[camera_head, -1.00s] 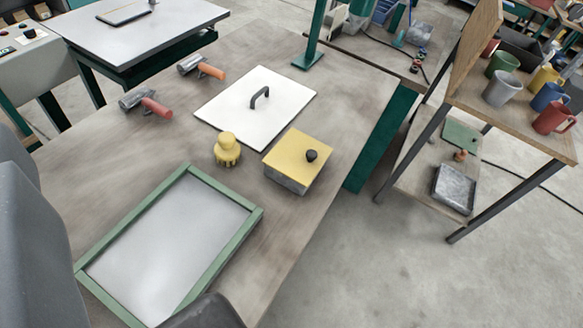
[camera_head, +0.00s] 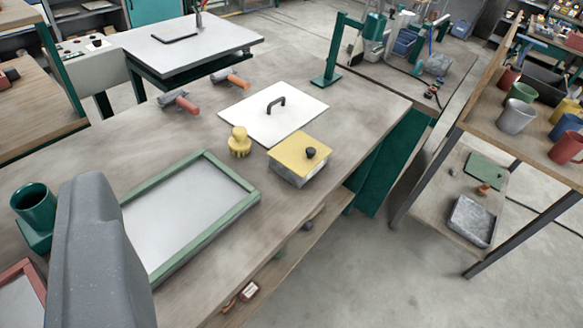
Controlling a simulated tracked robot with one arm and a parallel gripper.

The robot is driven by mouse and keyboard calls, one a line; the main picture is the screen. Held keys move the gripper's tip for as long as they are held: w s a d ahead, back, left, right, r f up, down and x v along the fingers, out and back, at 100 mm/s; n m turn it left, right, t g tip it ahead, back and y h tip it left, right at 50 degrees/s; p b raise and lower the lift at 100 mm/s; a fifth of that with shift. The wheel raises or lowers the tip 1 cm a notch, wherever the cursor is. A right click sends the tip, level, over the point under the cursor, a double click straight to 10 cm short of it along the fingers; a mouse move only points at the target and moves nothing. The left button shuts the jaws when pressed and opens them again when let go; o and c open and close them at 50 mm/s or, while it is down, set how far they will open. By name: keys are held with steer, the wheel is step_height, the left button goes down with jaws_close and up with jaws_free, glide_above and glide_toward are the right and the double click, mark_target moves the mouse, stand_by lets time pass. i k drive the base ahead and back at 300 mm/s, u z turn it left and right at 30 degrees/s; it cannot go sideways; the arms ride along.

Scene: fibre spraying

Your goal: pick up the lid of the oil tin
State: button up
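A low square tin (camera_head: 299,174) with grey sides stands on the wooden workbench, right of the picture's middle. Its flat yellow lid (camera_head: 290,146) has a round black knob (camera_head: 310,152) and lies on top of it. A grey rounded part of my own arm or gripper (camera_head: 98,250) fills the lower left and hides part of the bench. It is well apart from the tin. Fingertips cannot be made out, so I cannot tell whether the gripper is open or shut. Nothing touches the lid.
A yellow knobbed piece (camera_head: 239,142) stands just left of the tin. A white plate with a black handle (camera_head: 276,105) lies behind it. A green-framed tray (camera_head: 245,203) lies in front. A dark green cup (camera_head: 35,208) is at left. A shelf with mugs (camera_head: 516,116) stands right.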

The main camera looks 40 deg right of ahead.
mark_target(300, 153)
steer(key=z, duration=0.2)
steer(key=i, duration=0.85)
steer(key=u, duration=0.1)
